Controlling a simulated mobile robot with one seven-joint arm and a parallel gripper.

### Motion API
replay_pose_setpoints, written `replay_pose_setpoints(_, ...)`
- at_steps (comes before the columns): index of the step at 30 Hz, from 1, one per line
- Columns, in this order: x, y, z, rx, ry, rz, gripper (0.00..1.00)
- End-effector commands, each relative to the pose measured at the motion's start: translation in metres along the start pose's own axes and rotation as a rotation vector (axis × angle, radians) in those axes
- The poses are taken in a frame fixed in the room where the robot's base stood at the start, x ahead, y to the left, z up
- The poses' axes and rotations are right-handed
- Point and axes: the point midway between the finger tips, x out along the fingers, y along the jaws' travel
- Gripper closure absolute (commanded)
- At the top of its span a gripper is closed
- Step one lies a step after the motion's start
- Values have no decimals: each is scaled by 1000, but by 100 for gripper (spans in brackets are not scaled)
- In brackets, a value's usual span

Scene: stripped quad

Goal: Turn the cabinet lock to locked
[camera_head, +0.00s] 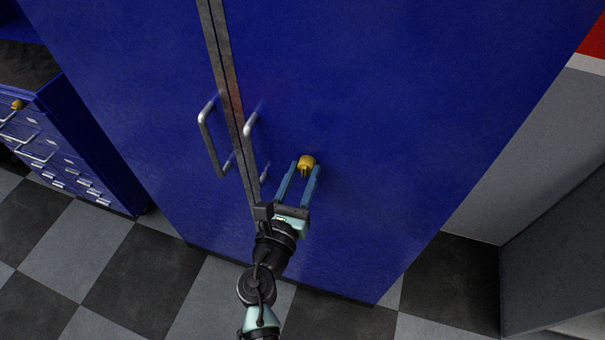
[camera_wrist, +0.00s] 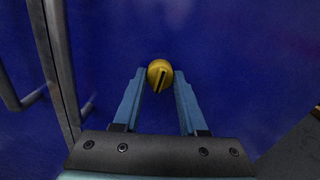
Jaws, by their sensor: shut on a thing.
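The blue cabinet (camera_head: 390,90) has two doors with a metal seam between them. Its yellow round lock (camera_head: 306,162) sits on the right door, to the right of the handles. In the wrist view the lock (camera_wrist: 160,74) shows a dark slot or ridge, tilted a little to the right of upright. My gripper (camera_head: 307,168) has its two blue fingers at the lock, one on each side; the fingertips (camera_wrist: 160,76) are shut on the lock's lower part in the wrist view. The tips partly hide its sides.
Two metal handles, the left one (camera_head: 209,140) and the right one (camera_head: 250,150), stick out left of my gripper. A blue drawer unit (camera_head: 75,150) with another yellow lock (camera_head: 17,104) stands at the left. A grey block (camera_head: 560,260) stands at the right. The checkered floor (camera_head: 170,260) is clear.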

Motion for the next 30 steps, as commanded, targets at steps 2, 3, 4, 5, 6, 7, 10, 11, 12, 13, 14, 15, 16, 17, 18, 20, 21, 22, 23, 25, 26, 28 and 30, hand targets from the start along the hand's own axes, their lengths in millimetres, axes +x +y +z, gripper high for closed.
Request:
replay_pose_setpoints(2, 0, 0, -2, 44, 0, 0, 100)
replay_pose_setpoints(3, 0, 0, -2, 71, -1, 0, 100)
replay_pose_setpoints(4, 0, 0, -2, 93, -1, 0, 100)
replay_pose_setpoints(5, 0, 0, -2, 118, -1, 0, 100)
replay_pose_setpoints(6, 0, 1, -2, 150, -1, 0, 100)
replay_pose_setpoints(7, 0, 1, -2, 176, -1, 1, 100)
replay_pose_setpoints(10, 0, 1, -2, 269, -1, 1, 100)
replay_pose_setpoints(11, 0, 1, -2, 298, -1, 1, 100)
replay_pose_setpoints(12, 0, 1, -3, 336, -1, 1, 100)
replay_pose_setpoints(13, 0, 1, -3, 365, -1, 1, 100)
replay_pose_setpoints(14, 0, 1, -3, 393, -1, 1, 100)
replay_pose_setpoints(15, 0, 1, -3, 432, -1, 1, 100)
replay_pose_setpoints(16, 0, 1, -2, 461, -2, 1, 100)
replay_pose_setpoints(17, 0, 1, -3, 488, -1, 1, 100)
replay_pose_setpoints(18, 0, 1, -3, 527, -1, 1, 100)
replay_pose_setpoints(20, 0, 1, -3, 584, -1, 0, 100)
replay_pose_setpoints(21, 0, 0, -3, 623, -1, 0, 100)
replay_pose_setpoints(22, 0, 0, -3, 650, -1, 0, 100)
replay_pose_setpoints(23, 0, 0, -3, 679, -1, 0, 100)
replay_pose_setpoints(25, 0, 0, -3, 745, -2, 0, 100)
replay_pose_setpoints(26, 0, 0, -3, 775, -1, 0, 100)
replay_pose_setpoints(28, 0, 0, -3, 841, -1, 0, 100)
replay_pose_setpoints(30, 0, 0, -3, 907, -1, 0, 100)
